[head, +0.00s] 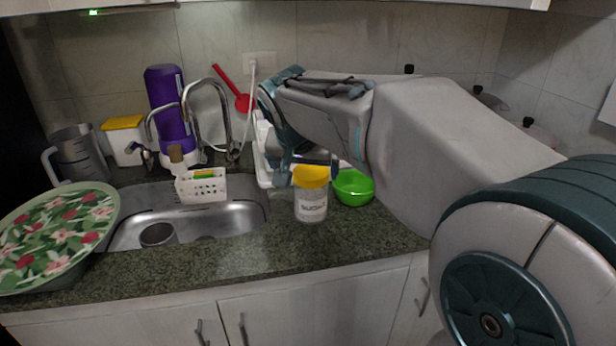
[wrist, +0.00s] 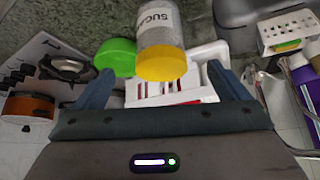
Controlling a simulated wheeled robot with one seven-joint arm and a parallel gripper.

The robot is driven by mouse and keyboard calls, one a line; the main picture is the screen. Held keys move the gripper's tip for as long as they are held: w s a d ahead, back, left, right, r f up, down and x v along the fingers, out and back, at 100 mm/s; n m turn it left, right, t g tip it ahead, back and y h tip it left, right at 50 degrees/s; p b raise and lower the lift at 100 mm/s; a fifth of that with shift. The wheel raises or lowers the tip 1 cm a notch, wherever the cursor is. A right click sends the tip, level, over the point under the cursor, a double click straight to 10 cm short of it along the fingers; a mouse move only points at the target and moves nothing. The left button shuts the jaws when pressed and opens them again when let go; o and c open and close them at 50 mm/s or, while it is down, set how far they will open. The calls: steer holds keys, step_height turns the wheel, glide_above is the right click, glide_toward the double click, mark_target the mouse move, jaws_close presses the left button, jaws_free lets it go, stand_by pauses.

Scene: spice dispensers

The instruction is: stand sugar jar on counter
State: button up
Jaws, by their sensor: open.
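The sugar jar (head: 311,206) is clear with a yellow lid and a white label. It stands upright on the dark counter (head: 370,235), right of the sink and near the front edge. My gripper (head: 308,172) is open just behind and above the lid in the head view. In the wrist view, the jar (wrist: 158,30) shows with its lid toward my open gripper (wrist: 160,86), between the two spread fingers. I see no finger closed on it. The fingers are partly hidden by the lid in the head view.
A green bowl (head: 353,188) stands close to the jar's right. A white dish rack (head: 264,160) is behind my gripper. The sink (head: 250,212) holds a white caddy (head: 202,186) at its back. A floral tray (head: 60,232) is far left. Counter in front of the sink is clear.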

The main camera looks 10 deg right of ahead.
steer(key=s+d+f+n+g+y, duration=0.1)
steer(key=s+f+n+g, duration=0.1)
steer(key=s+f, duration=0.6)
steer(key=s+d+f+n+g+y, duration=0.1)
steer(key=s+f, duration=0.6)
steer(key=s, duration=0.7)
steer(key=shift+f+n+g+y, duration=0.35)
steer(key=shift+n+g, duration=0.25)
steer(key=shift+n, duration=0.2)
